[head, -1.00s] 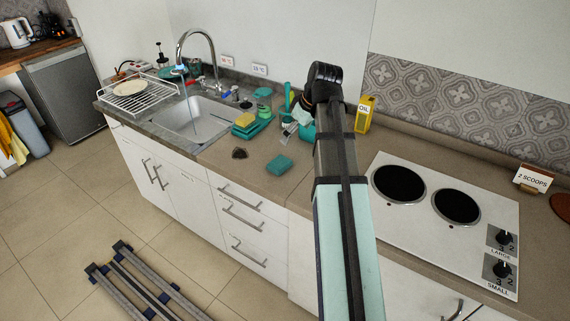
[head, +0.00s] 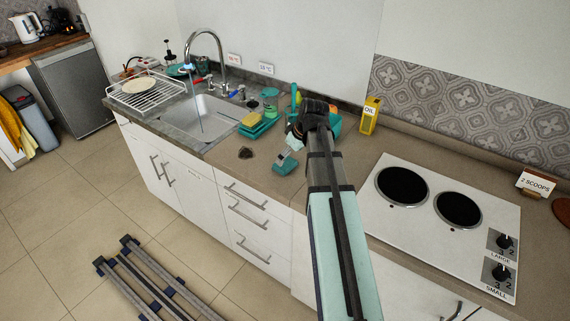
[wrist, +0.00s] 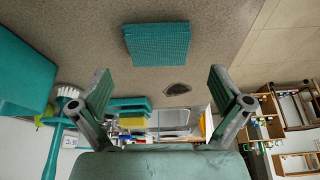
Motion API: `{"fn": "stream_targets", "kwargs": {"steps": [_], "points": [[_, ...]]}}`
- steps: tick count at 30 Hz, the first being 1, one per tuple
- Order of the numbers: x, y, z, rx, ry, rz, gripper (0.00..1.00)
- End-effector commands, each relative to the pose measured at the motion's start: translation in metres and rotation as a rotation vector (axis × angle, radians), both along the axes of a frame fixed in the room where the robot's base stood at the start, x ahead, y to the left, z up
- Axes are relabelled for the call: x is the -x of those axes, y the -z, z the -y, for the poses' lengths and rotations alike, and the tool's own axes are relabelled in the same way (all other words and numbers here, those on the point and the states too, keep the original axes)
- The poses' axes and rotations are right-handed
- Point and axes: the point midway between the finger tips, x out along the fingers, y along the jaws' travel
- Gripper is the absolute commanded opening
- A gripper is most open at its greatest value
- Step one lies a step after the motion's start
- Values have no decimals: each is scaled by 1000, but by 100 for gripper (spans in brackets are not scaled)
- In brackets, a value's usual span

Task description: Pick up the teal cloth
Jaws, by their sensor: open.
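The teal cloth (head: 283,168) is a small, thick-looking folded square lying flat on the brown countertop, left of the stove. In the wrist view the teal cloth (wrist: 157,44) shows whole, with a ribbed weave, beyond my fingertips and roughly centred between them. My gripper (wrist: 158,86) is open, with its two fingers wide apart and nothing between them. In the head view my gripper (head: 292,146) hangs over the counter just behind the cloth and partly overlaps its upper edge. I cannot tell the exact height between them.
A dark lump (head: 245,153) lies left of the cloth. A yellow sponge (head: 251,119) sits on a teal tray (head: 262,130) by the sink (head: 205,123). A teal container (wrist: 22,70) with a brush is close to one finger. A yellow oil box (head: 370,116) stands behind the stove.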

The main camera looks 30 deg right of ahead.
Motion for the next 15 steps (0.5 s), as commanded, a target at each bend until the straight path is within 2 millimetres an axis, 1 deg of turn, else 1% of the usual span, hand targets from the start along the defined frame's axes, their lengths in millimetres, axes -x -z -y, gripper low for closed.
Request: {"fn": "stream_targets", "kwargs": {"steps": [5,12,15], "points": [[-8,13,-1,-1,-1,-3,100],[-17,37,-4,-1,-1,-2,100],[-19,42,-4,-1,0,0,100]]}}
